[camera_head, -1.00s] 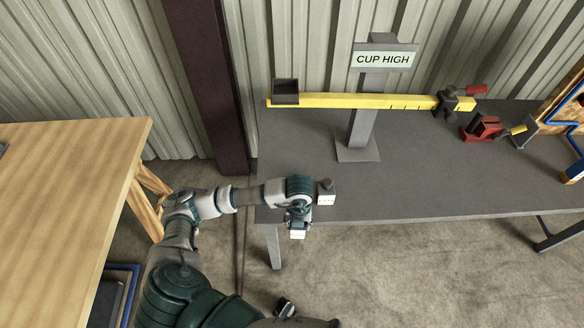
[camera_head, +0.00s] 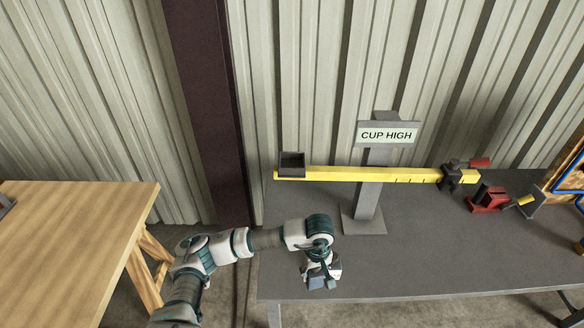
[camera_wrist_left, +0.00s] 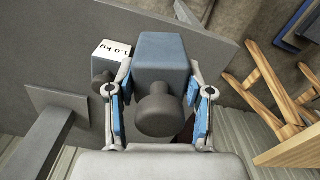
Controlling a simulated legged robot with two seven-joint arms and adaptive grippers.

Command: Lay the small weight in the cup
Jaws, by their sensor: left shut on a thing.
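My left gripper (camera_head: 320,278) is over the front left part of the grey bench. In the left wrist view, its fingers (camera_wrist_left: 160,112) are shut on a blue-grey block weight (camera_wrist_left: 162,55) with a dark round knob. In the head view this weight is mostly hidden by the gripper. A second weight (camera_wrist_left: 112,52), marked 1.0 kg, stands on the bench close beside it; it partly shows in the head view (camera_head: 337,266). The cup (camera_head: 291,168), a dark open box, sits on the left end of the yellow beam, behind the gripper. My right gripper is not in view.
The yellow beam (camera_head: 345,175) crosses a grey post (camera_head: 369,197) with a CUP HIGH sign (camera_head: 387,135). A dark slider (camera_head: 456,177) and a red device (camera_head: 488,200) are at right. A wooden table (camera_head: 70,250) is at left. The bench's front middle is clear.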

